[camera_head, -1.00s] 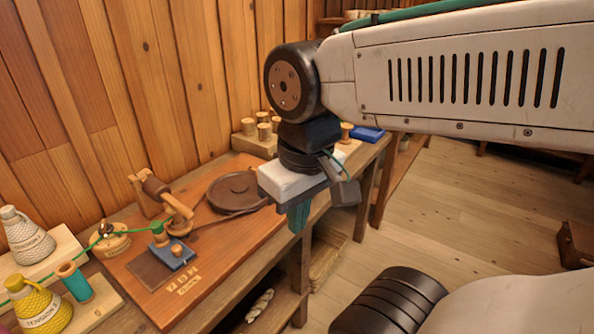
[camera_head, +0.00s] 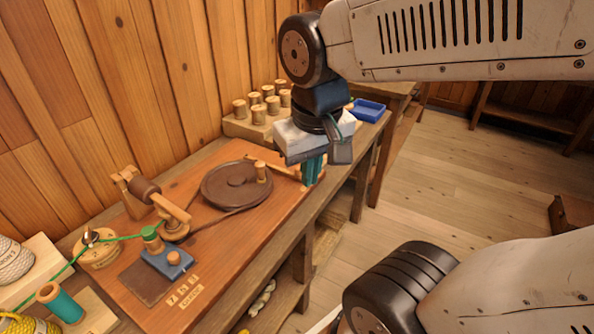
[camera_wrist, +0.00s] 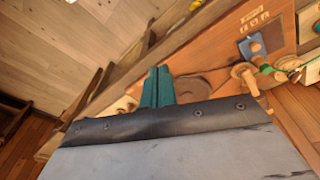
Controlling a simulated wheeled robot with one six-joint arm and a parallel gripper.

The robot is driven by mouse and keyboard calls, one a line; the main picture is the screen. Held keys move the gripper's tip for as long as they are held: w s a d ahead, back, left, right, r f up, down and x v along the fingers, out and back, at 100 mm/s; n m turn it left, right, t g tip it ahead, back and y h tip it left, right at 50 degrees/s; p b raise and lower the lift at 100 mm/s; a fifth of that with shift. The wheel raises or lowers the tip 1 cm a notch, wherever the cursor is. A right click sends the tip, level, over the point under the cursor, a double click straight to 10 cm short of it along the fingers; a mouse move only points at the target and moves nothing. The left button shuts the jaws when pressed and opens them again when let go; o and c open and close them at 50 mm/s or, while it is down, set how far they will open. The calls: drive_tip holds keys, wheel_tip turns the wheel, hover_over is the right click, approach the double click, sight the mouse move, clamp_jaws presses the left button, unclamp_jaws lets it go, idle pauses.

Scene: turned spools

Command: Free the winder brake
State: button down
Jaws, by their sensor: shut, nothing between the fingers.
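The winder sits on an orange-brown board (camera_head: 215,262), with a flat dark brown disc (camera_head: 225,190) that carries a small upright wooden peg. A pale wooden bar (camera_head: 282,171), perhaps the brake lever, runs from behind the disc toward the board's right edge. My gripper (camera_head: 312,183) points down at that bar's right end, its teal fingers closed together and empty. I cannot tell whether they touch the bar.
Several wooden spools (camera_head: 258,114) and a blue tray (camera_head: 367,110) are behind. Open floor lies right.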

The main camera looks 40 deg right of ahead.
drive_tip(key=w+d+f+m+h, duration=0.1)
drive_tip(key=w+d+f+m, duration=0.2)
drive_tip(key=w+d+f, duration=0.2)
drive_tip(key=w+d+f+m+t+h, duration=0.1)
drive_tip(key=w+d+f+m, duration=0.2)
drive_tip(key=w, duration=0.9)
wheel_tip(320, 180, down, 3)
drive_tip(key=shift+w+d+f+m, duration=0.2)
drive_tip(key=shift+d+m, duration=0.2)
drive_tip(key=shift+d, duration=0.65)
drive_tip(key=x, duration=1)
drive_tip(key=shift+f, duration=0.15)
drive_tip(key=shift+w+d, duration=0.9)
drive_tip(key=shift+w, duration=0.15)
drive_tip(key=shift+w+d, duration=0.45)
drive_tip(key=shift+w, duration=0.05)
